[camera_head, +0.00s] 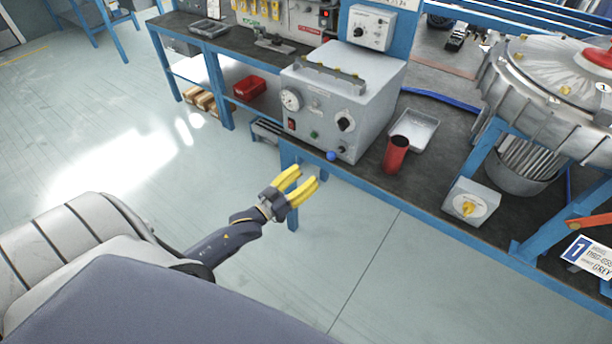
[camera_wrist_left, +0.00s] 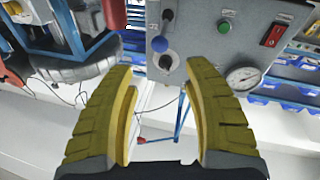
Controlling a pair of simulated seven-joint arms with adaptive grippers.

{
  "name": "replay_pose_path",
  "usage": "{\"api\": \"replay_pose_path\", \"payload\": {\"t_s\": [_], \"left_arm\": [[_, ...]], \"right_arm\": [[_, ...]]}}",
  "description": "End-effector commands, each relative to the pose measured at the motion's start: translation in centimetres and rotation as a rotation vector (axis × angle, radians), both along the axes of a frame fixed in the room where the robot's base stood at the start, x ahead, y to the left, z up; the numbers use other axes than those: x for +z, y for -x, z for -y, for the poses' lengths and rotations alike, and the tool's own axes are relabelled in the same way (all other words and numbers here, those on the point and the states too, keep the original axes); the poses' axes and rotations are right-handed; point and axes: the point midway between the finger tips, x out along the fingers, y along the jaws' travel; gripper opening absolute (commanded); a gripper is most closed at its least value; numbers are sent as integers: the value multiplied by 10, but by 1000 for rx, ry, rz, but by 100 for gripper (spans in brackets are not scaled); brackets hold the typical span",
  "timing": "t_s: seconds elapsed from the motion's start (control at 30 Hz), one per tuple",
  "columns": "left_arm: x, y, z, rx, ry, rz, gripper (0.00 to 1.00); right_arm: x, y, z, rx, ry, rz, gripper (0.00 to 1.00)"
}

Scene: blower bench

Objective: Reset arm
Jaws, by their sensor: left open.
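My left gripper (camera_head: 306,184) has yellow fingers and is open and empty. It hangs in front of the bench edge, below the grey control box. In the left wrist view, the two yellow fingers (camera_wrist_left: 162,100) stand apart with nothing between them. The grey control box (camera_head: 325,105) has a gauge, knobs and a red switch, and it shows beyond the fingertips in the left wrist view (camera_wrist_left: 240,50). A blue ball-shaped knob (camera_head: 331,156) sits low on the box front. My right gripper is not in view.
A red cup (camera_head: 395,154) and a grey metal tray (camera_head: 415,130) are on the bench right of the box. A large blower housing (camera_head: 550,90) stands at the far right. A small box with a yellow knob (camera_head: 470,203) is near the front edge. The floor (camera_head: 100,130) at left is clear.

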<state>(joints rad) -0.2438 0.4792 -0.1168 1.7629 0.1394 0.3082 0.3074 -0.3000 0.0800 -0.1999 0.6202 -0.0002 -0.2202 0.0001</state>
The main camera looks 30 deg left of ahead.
Motion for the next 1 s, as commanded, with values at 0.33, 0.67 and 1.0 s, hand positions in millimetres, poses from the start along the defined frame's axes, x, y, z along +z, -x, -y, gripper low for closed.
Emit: {"api": "replay_pose_path", "payload": {"t_s": [0.33,0.67,1.0], "left_arm": [[-33,-1,-10,32,-120,-66,51],[-219,44,-54,117,-380,-439,51],[-398,170,-61,101,-559,-853,51]], "right_arm": [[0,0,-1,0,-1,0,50],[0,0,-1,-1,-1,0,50],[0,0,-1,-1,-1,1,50]]}}
